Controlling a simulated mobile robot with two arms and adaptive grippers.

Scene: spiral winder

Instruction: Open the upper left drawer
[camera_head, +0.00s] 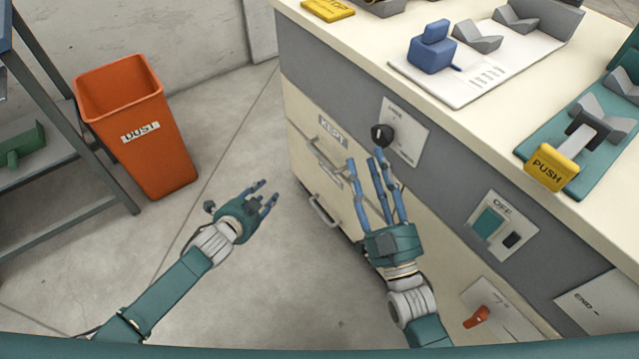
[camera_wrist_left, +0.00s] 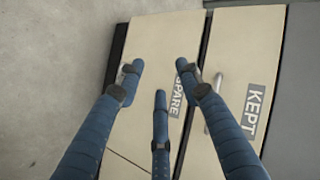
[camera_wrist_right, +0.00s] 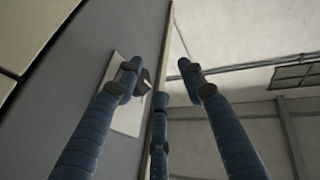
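The upper left drawer, labelled KEPT (camera_head: 303,128), is a cream front on the left end of the cabinet. It looks shut. In the left wrist view the KEPT drawer (camera_wrist_left: 243,50) is at the right, its pale handle (camera_wrist_left: 211,110) partly covered by a finger. The SPARE drawer (camera_wrist_left: 155,40) lies beside it, below it in the head view. My left gripper (camera_head: 269,191) is open and empty, left of the drawers and apart from them. My right gripper (camera_head: 369,163) is open and empty, with its fingertips just below the black knob (camera_head: 382,134); contact is unclear.
An orange DUST bin (camera_head: 160,160) stands on the floor at left, beside a grey rack (camera_head: 70,190). Clear floor lies before the drawers. The cabinet top holds a blue block (camera_head: 432,50) and a yellow PUSH part (camera_head: 548,167). An OFF switch panel (camera_head: 502,225) is on the cabinet's front.

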